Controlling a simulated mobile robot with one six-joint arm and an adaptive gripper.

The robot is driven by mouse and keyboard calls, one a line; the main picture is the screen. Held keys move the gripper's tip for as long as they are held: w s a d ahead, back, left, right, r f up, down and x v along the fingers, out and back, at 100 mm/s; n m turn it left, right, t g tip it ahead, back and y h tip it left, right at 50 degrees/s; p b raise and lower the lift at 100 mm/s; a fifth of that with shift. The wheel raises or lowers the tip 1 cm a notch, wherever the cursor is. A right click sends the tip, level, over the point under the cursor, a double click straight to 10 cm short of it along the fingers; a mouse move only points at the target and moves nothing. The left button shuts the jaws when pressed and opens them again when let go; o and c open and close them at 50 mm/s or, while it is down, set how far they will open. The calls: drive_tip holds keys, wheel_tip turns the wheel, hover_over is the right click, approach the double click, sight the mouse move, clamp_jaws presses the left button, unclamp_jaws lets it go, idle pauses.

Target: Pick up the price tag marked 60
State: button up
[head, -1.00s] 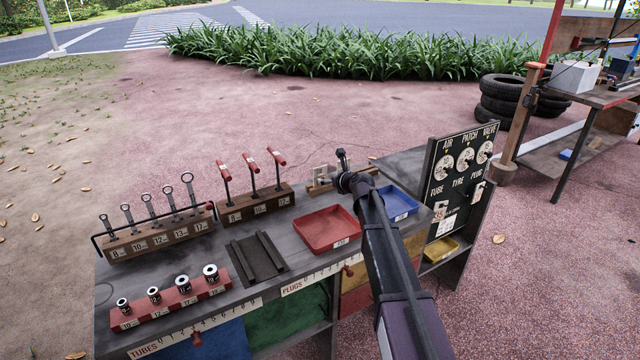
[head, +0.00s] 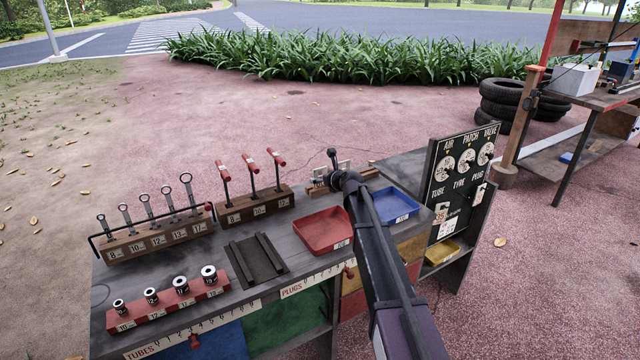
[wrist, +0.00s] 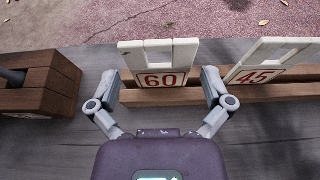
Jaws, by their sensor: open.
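The price tag marked 60 (wrist: 159,80) is a white plate with red digits and a rectangular cut-out near its top. It stands upright in a wooden rack (wrist: 275,92) in the wrist view. My gripper (wrist: 159,84) is open, with one finger on each side of the tag's lower part; I cannot tell whether either finger touches it. A second white tag marked 45 (wrist: 257,74) stands in the same rack to the right. In the head view my arm partly hides the rack (head: 318,190) and its tags.
A brown wooden block (wrist: 40,80) is left of my gripper. On the cart top are a red tray (head: 322,232), a blue tray (head: 396,203), a T-handle rack (head: 255,207) and a wrench rack (head: 155,240). A dark price board (head: 462,180) stands at the right.

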drive_tip(key=shift+x, duration=0.9)
drive_tip(key=c, duration=0.7)
